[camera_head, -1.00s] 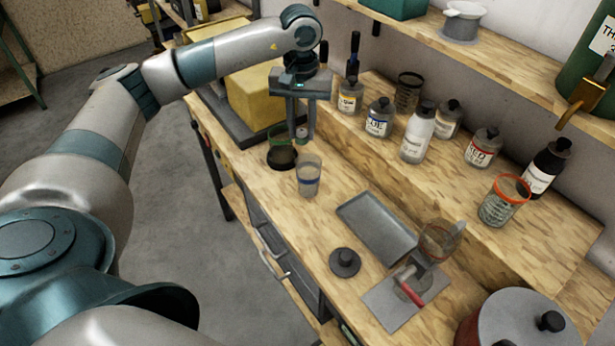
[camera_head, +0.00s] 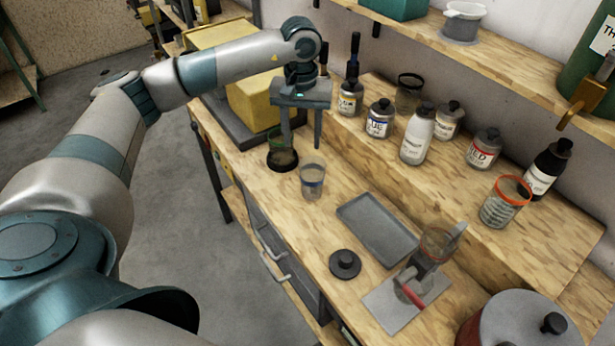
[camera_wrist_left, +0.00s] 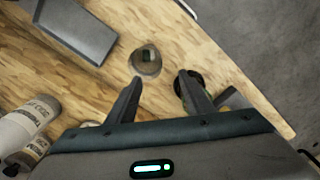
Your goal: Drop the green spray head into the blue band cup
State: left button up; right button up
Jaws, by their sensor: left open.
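The blue band cup (camera_head: 312,187) is a clear cup standing upright on the wooden bench. In the left wrist view the cup (camera_wrist_left: 149,68) shows a small dark green piece inside, which looks like the green spray head (camera_wrist_left: 148,55). My left gripper (camera_head: 302,143) is above and a little behind the cup, fingers pointing down. In the left wrist view the left gripper (camera_wrist_left: 160,79) has its fingers spread with nothing between them. My right gripper is not in view.
A green-rimmed cup with dark contents (camera_head: 282,158) stands close beside the blue band cup. A grey tray (camera_head: 377,226) and a black knob-topped disc (camera_head: 345,263) lie nearer. Several bottles, including a white one (camera_head: 416,138), stand on the raised step behind.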

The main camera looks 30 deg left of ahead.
pick_arm(q)
notch_tip(320, 180, up, 17)
jog(key=b, duration=0.4)
jog(key=shift+r, duration=0.2)
dwell(0.3)
dwell(0.9)
